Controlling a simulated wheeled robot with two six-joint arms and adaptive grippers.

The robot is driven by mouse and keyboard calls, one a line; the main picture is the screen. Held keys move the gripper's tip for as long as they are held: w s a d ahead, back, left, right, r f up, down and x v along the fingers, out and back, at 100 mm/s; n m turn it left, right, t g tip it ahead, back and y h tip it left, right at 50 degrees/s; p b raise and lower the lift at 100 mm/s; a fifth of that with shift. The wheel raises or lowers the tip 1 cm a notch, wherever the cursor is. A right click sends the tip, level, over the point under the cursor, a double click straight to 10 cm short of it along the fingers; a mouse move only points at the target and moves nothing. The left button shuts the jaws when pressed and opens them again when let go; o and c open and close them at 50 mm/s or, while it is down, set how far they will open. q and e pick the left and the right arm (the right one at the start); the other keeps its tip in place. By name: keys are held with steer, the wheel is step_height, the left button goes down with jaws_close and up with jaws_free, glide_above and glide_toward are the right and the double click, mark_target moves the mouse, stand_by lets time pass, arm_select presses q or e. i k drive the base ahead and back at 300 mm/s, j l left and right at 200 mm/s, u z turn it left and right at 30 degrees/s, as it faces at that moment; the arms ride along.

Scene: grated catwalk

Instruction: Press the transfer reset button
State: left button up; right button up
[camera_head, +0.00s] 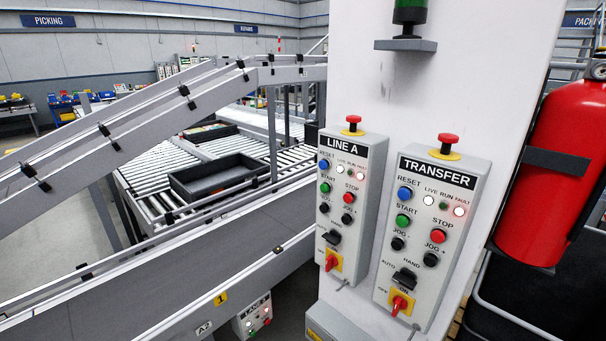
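The grey TRANSFER control box (429,262) is mounted on a white column at centre right. Its blue RESET button (405,193) is at the upper left of the panel, below the RESET label. Beside it the white LIVE lamp (428,200) and the red FAULT lamp (459,211) look lit; the RUN lamp (443,206) looks dark green. A green START button (403,220) and a red STOP button (438,235) sit below. A red mushroom button (448,141) is on top of the box. Neither of my grippers shows in the head view.
A similar LINE A box (347,205) with its own blue reset button (324,164) stands just left. A red fire extinguisher (553,170) hangs to the right. Conveyor rails (130,285) and a dark tray (220,178) on rollers fill the left. The space before the panel looks clear.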

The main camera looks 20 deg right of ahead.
mark_target(404, 194)
steer(key=z, duration=1.6)
